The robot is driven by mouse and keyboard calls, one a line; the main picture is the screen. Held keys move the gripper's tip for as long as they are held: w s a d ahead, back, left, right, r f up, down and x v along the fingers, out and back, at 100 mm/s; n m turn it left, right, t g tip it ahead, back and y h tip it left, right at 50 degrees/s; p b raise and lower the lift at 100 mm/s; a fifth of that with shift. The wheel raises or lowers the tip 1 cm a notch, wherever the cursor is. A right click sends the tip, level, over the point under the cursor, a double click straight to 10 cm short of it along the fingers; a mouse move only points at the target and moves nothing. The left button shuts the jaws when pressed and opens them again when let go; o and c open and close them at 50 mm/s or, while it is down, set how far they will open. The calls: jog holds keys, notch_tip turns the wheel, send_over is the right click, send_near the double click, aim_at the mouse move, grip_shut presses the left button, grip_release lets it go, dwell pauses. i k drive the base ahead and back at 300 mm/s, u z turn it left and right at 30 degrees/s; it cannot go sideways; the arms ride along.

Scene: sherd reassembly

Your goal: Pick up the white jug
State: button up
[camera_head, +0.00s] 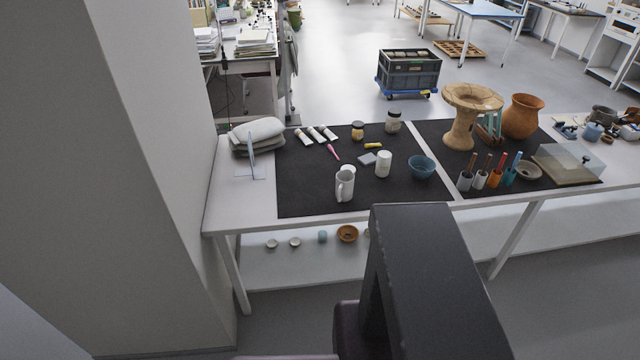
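The white jug (345,187) stands upright on the left black mat (300,180), close to the mat's front edge. Its handle side faces the camera. A white lid or cup (349,169) shows just behind it, partly hidden by the jug. A white jar (383,164) stands to its right and a little farther back, and a blue bowl (421,167) is farther right. My dark arm rises in the foreground in front of the table. My gripper is not visible in this view.
The table (240,206) also holds folded grey cloths (257,135), tubes (316,135), a pink tool (334,152) and small jars at the back. The right mat carries a pedestal vessel (465,112), a terracotta pot (523,116) and tool cups. A wall (140,180) stands close on the left.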

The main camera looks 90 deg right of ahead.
aim_at(345, 179)
jog(key=u, duration=0.4)
jog(key=k, duration=0.1)
jog(key=z, duration=2.75)
jog(key=i, duration=0.55)
jog(key=z, duration=0.05)
jog(key=k, duration=0.35)
jog(key=z, duration=0.05)
